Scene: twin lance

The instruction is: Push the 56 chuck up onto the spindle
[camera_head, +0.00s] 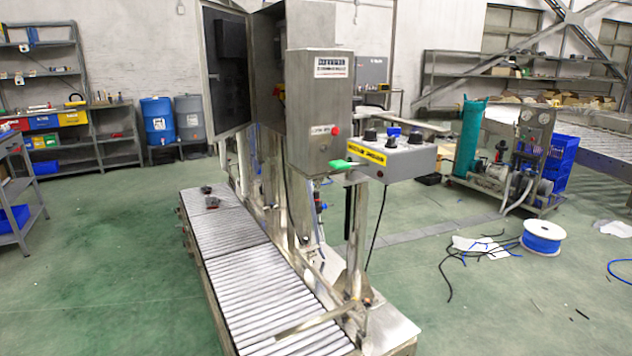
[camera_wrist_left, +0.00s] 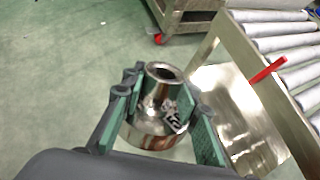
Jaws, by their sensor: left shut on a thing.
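In the left wrist view my left gripper (camera_wrist_left: 160,92) is shut on a shiny metal chuck (camera_wrist_left: 152,134). The chuck has a narrow neck with a dark round bore facing the camera and a wider base. A white label with dark digits is on its side; it is tilted and only partly legible. Green-padded fingers grip the chuck from both sides and hold it above the green floor. Neither gripper shows in the head view. I cannot make out the spindle on the steel filling machine (camera_head: 318,105).
A roller conveyor (camera_head: 262,290) runs along the machine, with a control box (camera_head: 400,160) above. In the left wrist view, rollers (camera_wrist_left: 285,45) and a red rod (camera_wrist_left: 267,70) are at right. A cable reel (camera_head: 543,237) and a pump cart (camera_head: 500,165) stand on the right.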

